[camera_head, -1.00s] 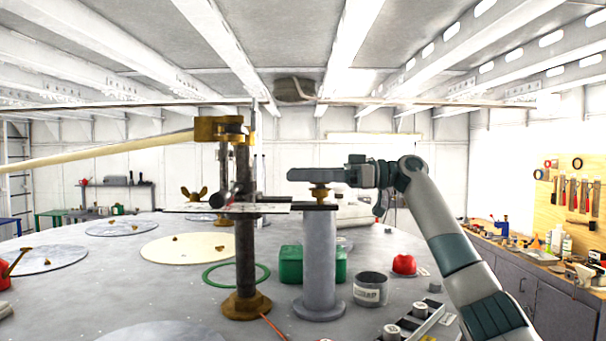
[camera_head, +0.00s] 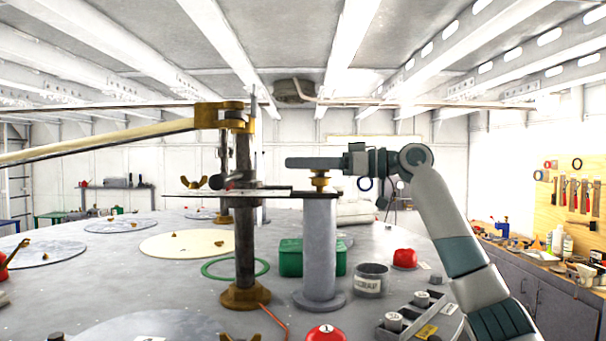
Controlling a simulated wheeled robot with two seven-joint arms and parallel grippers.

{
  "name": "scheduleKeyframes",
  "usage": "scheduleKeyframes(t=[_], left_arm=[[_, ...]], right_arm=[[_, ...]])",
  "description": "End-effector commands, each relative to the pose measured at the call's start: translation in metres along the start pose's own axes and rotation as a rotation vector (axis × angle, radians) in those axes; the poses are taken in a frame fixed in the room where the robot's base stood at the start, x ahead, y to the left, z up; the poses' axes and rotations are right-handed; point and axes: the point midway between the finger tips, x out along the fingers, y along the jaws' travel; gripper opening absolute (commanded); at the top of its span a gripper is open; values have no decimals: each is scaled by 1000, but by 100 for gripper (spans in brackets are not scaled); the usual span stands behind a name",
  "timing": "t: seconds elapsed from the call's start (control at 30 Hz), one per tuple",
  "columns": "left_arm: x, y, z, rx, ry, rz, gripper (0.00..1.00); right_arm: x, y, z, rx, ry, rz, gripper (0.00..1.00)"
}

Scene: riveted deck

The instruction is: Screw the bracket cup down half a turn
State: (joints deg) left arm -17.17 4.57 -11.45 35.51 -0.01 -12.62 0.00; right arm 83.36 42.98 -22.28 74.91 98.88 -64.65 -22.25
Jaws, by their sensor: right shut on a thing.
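The brass bracket cup (camera_head: 320,181) sits at the right end of a thin dark flat bar (camera_head: 300,194), above a grey pedestal (camera_head: 319,250). My right gripper (camera_head: 303,162) comes in level from the right, directly over the cup. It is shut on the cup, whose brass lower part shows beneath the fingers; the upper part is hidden. The flat bar runs left to a dark upright post (camera_head: 245,235) with a brass foot and brass top clamp. My left gripper is not in view.
A cream pole (camera_head: 100,143) reaches the post's top from the left. A brass wing nut (camera_head: 194,183) stands left of the post. A green box (camera_head: 290,258), a grey scrap can (camera_head: 370,281) and a red numbered object (camera_head: 326,333) surround the pedestal. A parts tray (camera_head: 415,317) lies right.

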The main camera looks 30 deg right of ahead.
Motion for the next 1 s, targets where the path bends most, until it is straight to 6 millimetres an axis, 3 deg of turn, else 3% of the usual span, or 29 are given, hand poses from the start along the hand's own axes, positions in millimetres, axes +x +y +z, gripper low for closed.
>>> scheduleKeyframes(t=[0.1, 0.4, 0.93, 0.97, 1.0], left_arm=[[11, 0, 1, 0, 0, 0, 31], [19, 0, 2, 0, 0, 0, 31], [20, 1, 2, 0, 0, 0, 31], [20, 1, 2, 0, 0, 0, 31], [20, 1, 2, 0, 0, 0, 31]], right_arm=[[-1, 2, 1, -5, 3, 86, 11], [-2, 8, -1, -3, 4, 240, 11], [-2, 10, -3, -1, 4, 277, 11], [-2, 10, -3, -1, 4, 277, 41], [-2, 10, -3, -1, 4, 276, 50]])
